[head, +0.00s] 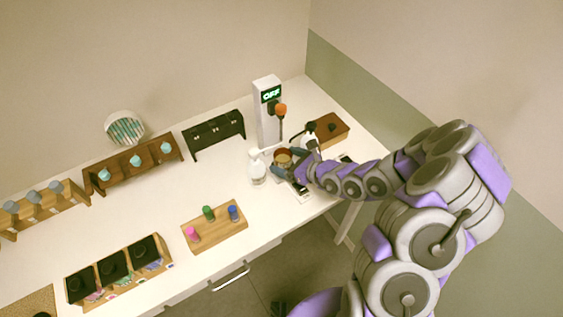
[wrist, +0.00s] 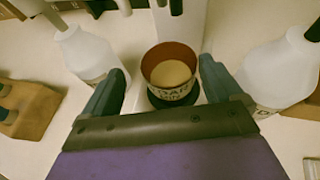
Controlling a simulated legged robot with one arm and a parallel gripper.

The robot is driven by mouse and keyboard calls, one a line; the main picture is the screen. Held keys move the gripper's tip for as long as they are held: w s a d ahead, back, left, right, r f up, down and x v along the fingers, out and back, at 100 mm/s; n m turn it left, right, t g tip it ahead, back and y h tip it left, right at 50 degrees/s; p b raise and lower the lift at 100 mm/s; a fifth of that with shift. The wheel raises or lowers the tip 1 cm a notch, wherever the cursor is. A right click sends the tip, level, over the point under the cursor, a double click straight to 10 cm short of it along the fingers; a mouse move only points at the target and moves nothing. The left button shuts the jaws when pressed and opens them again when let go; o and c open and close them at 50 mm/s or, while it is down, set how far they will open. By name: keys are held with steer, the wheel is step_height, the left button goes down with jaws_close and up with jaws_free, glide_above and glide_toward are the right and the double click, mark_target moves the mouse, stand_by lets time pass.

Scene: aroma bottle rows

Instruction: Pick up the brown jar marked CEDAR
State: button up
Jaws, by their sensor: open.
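A round brown jar (wrist: 170,72) with an open top and pale contents stands upright in the wrist view. In the head view the jar (head: 283,157) is near the right end of the white table. My gripper (wrist: 161,74) is open, with one dark finger on each side of the jar. I cannot tell whether either finger touches it. In the head view my gripper (head: 286,164) reaches in from the right. A dark round base shows under the jar.
One white bottle (wrist: 90,52) stands left of my gripper, another (wrist: 278,70) right, both close to the fingers. A white post with an OFF display (head: 268,105) rises behind. A wooden tray (head: 214,228) with coloured vials lies at the front. The table's middle is clear.

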mark_target(276, 155)
steer(key=w, duration=0.1)
steer(key=w+a+f, duration=0.1)
steer(key=w+f+b, duration=0.1)
steer(key=shift+a, duration=0.35)
steer(key=shift+w+a+f, duration=0.1)
steer(key=shift+w+a, duration=0.1)
steer(key=shift+w, duration=0.05)
steer(key=shift+a, duration=0.45)
steer(key=shift+d, duration=0.15)
steer(key=c, duration=1.2)
